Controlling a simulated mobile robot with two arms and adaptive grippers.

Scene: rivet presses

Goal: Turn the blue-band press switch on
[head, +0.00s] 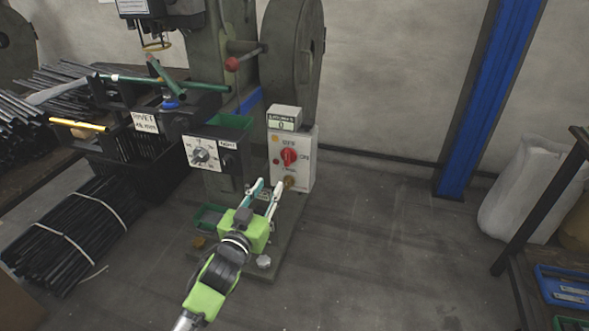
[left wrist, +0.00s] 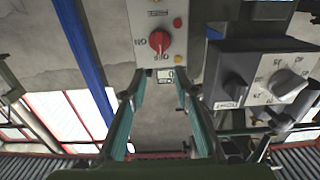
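The press (head: 225,75) is a grey-green machine with a large wheel, and a blue band (head: 248,103) shows on its body. Its white switch box (head: 306,172) carries a red rotary knob (head: 289,157) with OFF lettered above and ON to the right. I cannot tell for sure which mark the knob points to. My left gripper (head: 270,186) is open and empty, just below and in front of the box, apart from the knob. In the left wrist view the red knob (left wrist: 159,41) lies beyond the spread fingertips (left wrist: 160,82). My right gripper is not in view.
A grey dial box (head: 203,155) stands left of the switch box, close to the gripper. A small counter (head: 284,118) sits on top of the switch box. Bundled black rods (head: 65,235) lie at left. The floor to the right is clear up to a blue post (head: 490,95).

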